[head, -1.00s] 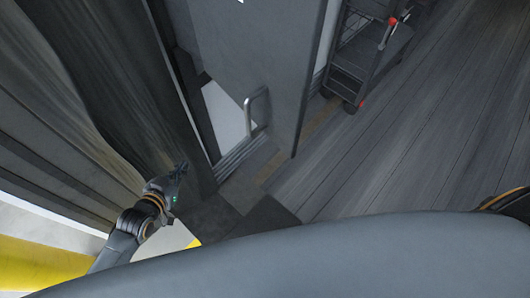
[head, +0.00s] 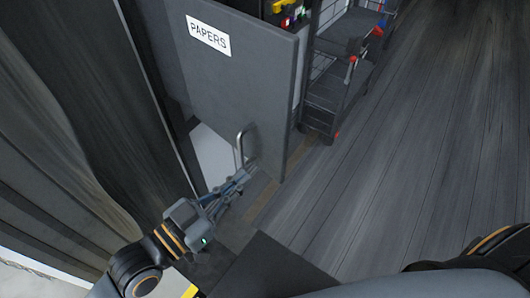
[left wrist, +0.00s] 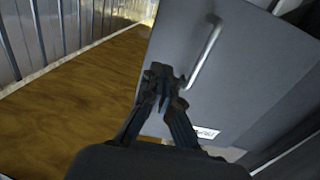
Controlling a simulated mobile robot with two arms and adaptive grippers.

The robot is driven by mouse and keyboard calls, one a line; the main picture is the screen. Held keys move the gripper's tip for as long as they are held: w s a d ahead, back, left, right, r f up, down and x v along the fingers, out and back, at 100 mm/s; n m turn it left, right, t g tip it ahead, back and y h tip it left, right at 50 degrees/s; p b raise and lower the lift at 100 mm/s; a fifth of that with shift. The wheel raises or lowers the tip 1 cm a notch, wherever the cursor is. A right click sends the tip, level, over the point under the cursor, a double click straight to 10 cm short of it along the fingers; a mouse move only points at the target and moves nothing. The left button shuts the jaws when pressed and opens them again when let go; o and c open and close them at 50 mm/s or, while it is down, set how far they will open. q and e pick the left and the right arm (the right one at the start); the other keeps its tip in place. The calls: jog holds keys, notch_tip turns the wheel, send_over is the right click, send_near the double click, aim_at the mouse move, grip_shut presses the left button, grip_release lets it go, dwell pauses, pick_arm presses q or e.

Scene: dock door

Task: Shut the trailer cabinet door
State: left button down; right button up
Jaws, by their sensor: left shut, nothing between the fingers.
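The grey cabinet door (head: 245,95) carries a white PAPERS label (head: 208,36) and stands open. Its metal bar handle (head: 239,150) is near the door's lower part. My left gripper (head: 241,177) is shut and empty, its fingertips close by the handle's lower end in the head view. In the left wrist view the gripper (left wrist: 164,82) shows in front of the door (left wrist: 265,65), just left of the handle (left wrist: 207,55); I cannot tell whether it touches. My right gripper is out of view.
A dark wheeled cart (head: 340,85) with red parts stands beyond the door. Grey plank floor (head: 440,130) is clear on the right. A dark curtain-like wall (head: 90,110) runs along the left. A pale surface (head: 212,155) shows beside the door.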

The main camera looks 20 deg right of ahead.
aim_at(275, 152)
pick_arm(q)
jog(key=p+x, duration=0.2)
jog(key=x, duration=0.5)
jog(key=shift+d, duration=0.1)
jog(key=shift+w+d, duration=0.15)
jog(key=shift+d, duration=0.1)
